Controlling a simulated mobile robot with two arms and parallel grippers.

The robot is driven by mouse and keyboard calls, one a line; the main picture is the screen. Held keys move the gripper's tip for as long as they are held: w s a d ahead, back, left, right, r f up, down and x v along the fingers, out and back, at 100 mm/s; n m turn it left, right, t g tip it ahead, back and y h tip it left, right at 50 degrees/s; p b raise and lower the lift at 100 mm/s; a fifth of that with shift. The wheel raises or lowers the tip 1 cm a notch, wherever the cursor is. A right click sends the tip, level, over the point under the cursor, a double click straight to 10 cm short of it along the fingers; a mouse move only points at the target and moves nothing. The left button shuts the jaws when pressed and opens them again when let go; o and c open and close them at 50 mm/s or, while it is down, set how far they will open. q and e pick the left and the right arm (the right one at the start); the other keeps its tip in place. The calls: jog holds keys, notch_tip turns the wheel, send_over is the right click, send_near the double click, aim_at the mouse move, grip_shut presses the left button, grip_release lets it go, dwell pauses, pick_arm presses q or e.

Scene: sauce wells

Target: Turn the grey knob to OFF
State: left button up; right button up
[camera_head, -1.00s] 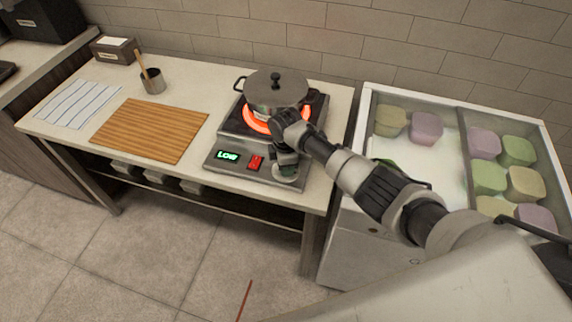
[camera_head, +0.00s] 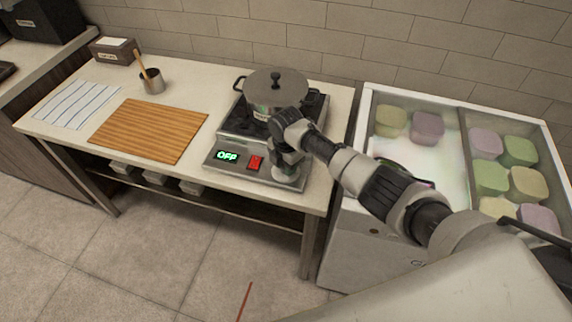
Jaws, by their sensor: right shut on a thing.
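The cooker (camera_head: 237,170) stands on the table with a green display (camera_head: 227,156) that reads OFF and a red switch (camera_head: 255,162) beside it. A lidded steel pot (camera_head: 272,92) sits on the burner, which shows no glow. My right gripper (camera_head: 286,172) points down at the right end of the cooker's front panel, shut on the grey knob. The knob is mostly hidden under the gripper; a pale round part shows at its foot. My left gripper is not in view.
A wooden board (camera_head: 150,130), a striped cloth (camera_head: 76,104) and a cup with a wooden-handled tool (camera_head: 153,84) lie to the left. A glass-topped freezer (camera_head: 366,130) with several coloured tubs stands right of the table.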

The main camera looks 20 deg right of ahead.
jog(key=shift+w+r, duration=0.1)
dwell(0.3)
jog(key=o, duration=0.9)
notch_tip(320, 180, up, 11)
jog(key=shift+f+b, duration=0.15)
jog(key=shift+b, duration=0.2)
